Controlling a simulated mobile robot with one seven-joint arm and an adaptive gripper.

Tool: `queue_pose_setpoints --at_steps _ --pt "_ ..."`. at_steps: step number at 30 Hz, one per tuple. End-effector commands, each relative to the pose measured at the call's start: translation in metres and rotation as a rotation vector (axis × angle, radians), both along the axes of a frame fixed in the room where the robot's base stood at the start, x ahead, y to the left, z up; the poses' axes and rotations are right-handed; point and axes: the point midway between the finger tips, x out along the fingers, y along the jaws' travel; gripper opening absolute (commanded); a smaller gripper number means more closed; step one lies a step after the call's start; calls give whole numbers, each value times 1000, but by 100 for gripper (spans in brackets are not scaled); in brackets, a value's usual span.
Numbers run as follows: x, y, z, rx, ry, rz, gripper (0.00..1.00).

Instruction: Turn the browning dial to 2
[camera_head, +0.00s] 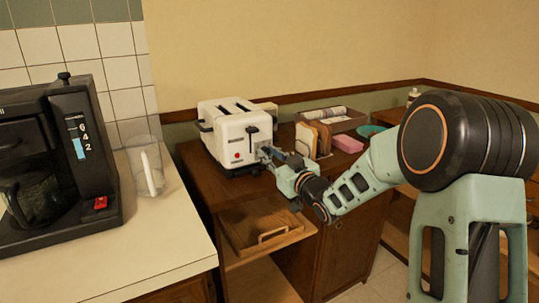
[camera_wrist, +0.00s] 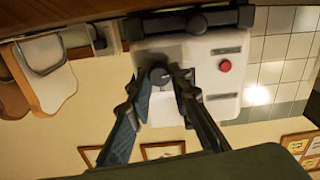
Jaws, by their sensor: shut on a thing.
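The white toaster (camera_head: 225,135) stands on the brown wooden counter, with its control face toward my arm. Its red button (camera_head: 236,156) shows on that face, and also in the wrist view (camera_wrist: 225,66). The dark round browning dial (camera_wrist: 160,75) sits on the toaster's face in the wrist view. My gripper (camera_wrist: 159,77) is shut on the dial, one finger on each side of it. In the head view my gripper (camera_head: 268,153) reaches the toaster's right part and hides the dial. The dial's numbers and pointer are too small to read.
Bread slices (camera_head: 304,140) stand right of the toaster, near a pink block (camera_head: 347,144) and a brown tray (camera_head: 330,118). A black coffee maker (camera_head: 50,165) and a clear pitcher (camera_head: 147,170) are on the left counter.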

Motion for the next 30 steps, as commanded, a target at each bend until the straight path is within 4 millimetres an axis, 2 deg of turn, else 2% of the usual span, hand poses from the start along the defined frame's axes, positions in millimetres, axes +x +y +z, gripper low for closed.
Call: queue_pose_setpoints --at_steps 30 --pt "1 -2 1 616 416 -1 0"
